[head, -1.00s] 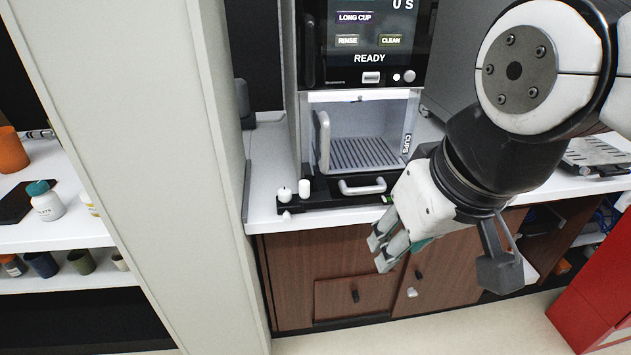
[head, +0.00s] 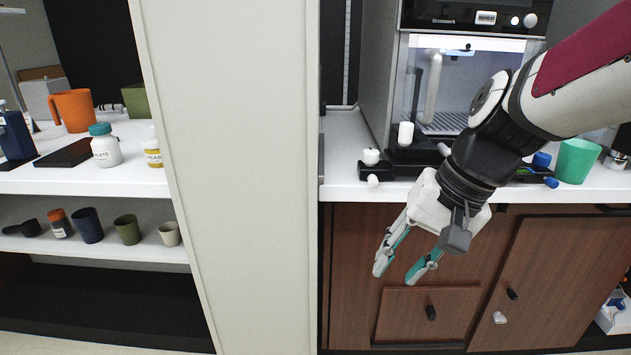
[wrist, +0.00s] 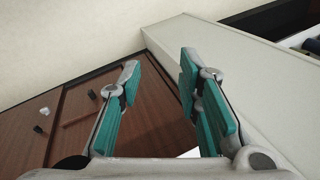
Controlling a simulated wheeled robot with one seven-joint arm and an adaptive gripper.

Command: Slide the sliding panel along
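The brown wooden cabinet front under the counter has a small lower panel (head: 405,318) with a black knob (head: 432,313). To its right is a larger door panel (head: 540,270) with a black knob (head: 512,293) and a white knob (head: 499,318). I cannot tell for sure which one slides. My gripper (head: 399,273) is open and empty, pointing down in front of the cabinet, above and left of the small panel's knob. In the wrist view my open gripper (wrist: 158,72) has nothing between its fingers; the brown cabinet front (wrist: 95,120) shows at left.
A tall pale partition (head: 230,180) stands left of the cabinet. Shelves with an orange mug (head: 75,110) and bottles lie beyond it. The white counter (head: 345,170) holds a coffee machine (head: 470,50) and a green cup (head: 577,160).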

